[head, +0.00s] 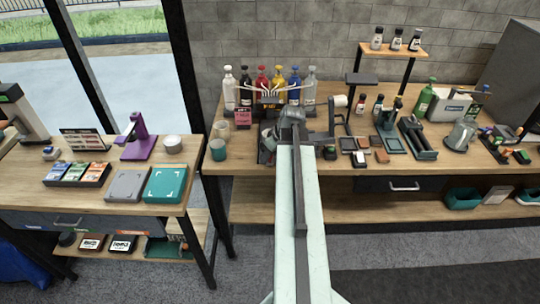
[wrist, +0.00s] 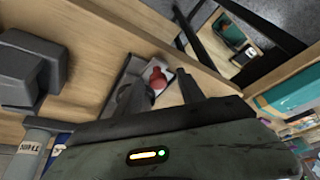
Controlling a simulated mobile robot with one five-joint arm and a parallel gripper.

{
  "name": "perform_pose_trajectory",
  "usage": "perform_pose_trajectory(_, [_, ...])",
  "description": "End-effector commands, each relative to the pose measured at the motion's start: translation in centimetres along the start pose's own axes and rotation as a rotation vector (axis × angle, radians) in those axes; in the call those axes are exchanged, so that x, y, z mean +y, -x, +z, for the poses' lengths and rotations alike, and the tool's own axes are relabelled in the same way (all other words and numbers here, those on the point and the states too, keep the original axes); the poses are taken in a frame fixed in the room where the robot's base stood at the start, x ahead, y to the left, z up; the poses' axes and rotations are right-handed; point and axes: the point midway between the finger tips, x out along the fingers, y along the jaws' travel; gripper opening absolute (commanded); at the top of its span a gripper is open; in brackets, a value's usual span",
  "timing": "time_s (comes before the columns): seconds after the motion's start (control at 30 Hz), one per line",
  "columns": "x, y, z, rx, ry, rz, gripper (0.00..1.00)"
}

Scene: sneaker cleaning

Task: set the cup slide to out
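My gripper (head: 281,132) is over the back workbench, left of its middle, at the end of my outstretched arm. In the wrist view my gripper (wrist: 163,88) has two dark fingers spread apart with nothing held between them. Beyond the fingertips is a shallow grey tray-like part (wrist: 124,74) near the wooden bench edge. A red rounded thing (wrist: 157,79) on a white patch shows in it. I cannot tell for sure whether this part is the cup slide. In the head view my arm and gripper hide much of that spot.
A teal cup (head: 218,150) and a pale cup (head: 222,130) stand left of my gripper. Several bottles (head: 262,90) stand behind it. Brushes and tools (head: 388,114) crowd the bench to the right.

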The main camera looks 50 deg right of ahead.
Motion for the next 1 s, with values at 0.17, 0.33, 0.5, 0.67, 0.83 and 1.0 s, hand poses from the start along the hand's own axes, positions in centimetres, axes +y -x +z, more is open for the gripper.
perform_pose_trajectory(0.17, [0.0, 0.7, -0.1, 0.001, 0.000, 0.001, 0.46])
perform_pose_trajectory(0.33, [0.0, 3.2, -0.3, 0.001, -0.001, 0.001, 0.46])
perform_pose_trajectory(0.5, [0.0, 6.6, -0.3, 0.000, -0.002, 0.000, 0.46])
perform_pose_trajectory(0.67, [0.0, 8.0, -0.1, -0.001, 0.000, -0.001, 0.46])
perform_pose_trajectory(0.83, [0.0, 7.8, 0.0, -0.001, 0.000, -0.001, 0.46])
perform_pose_trajectory(1.0, [0.0, 7.7, 0.0, 0.000, 0.001, -0.001, 0.46])
